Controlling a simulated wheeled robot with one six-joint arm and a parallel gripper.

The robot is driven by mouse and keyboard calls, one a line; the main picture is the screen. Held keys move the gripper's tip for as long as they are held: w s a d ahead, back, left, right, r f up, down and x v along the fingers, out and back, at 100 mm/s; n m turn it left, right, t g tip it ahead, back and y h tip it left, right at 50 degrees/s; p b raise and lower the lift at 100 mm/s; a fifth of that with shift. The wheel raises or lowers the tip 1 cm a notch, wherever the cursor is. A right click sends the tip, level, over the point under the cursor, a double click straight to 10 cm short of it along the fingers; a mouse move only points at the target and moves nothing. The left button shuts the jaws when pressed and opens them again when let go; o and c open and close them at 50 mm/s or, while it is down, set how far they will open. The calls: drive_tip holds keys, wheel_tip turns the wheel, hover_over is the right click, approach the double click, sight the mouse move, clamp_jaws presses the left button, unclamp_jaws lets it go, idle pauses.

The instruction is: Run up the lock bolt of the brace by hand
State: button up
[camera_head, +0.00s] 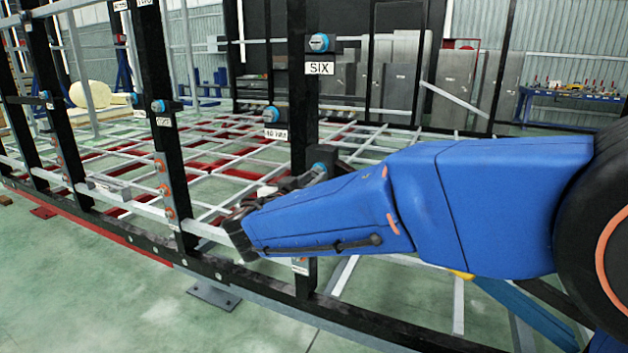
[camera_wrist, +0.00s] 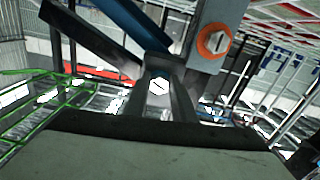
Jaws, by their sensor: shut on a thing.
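My gripper (camera_head: 240,234) is at the end of my blue arm, low in front of the black posts in the head view. In the wrist view, its dark fingers (camera_wrist: 160,90) are closed around a small pale hex head, which I take to be the lock bolt (camera_wrist: 157,86). The fingers hide the rest of the bolt and what it sits in. Beside it, up and to the right, a grey bar, apparently the brace (camera_wrist: 205,60), carries a bolt in an orange ring (camera_wrist: 214,41). My arm hides this spot in the head view.
Black upright posts (camera_head: 160,80) with blue-collared bolts (camera_head: 319,42) and name plates (camera_head: 319,68) rise along the black chassis rail (camera_head: 110,228). A grey bar with several orange rings (camera_head: 163,190) stands left of my gripper. Open green floor (camera_head: 70,290) lies in front.

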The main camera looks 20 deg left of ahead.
drive_tip(key=m, duration=0.6)
drive_tip(key=shift+a+m, duration=0.25)
drive_tip(key=shift+m, duration=0.15)
idle(0.4)
drive_tip(key=o, duration=1.1)
drive_tip(key=shift+r, duration=0.1)
drive_tip(key=shift+c, duration=0.2)
drive_tip(key=s+a, duration=0.1)
drive_tip(key=s, duration=1.6)
drive_tip(key=shift+s+a, duration=0.15)
drive_tip(key=shift+s, duration=0.05)
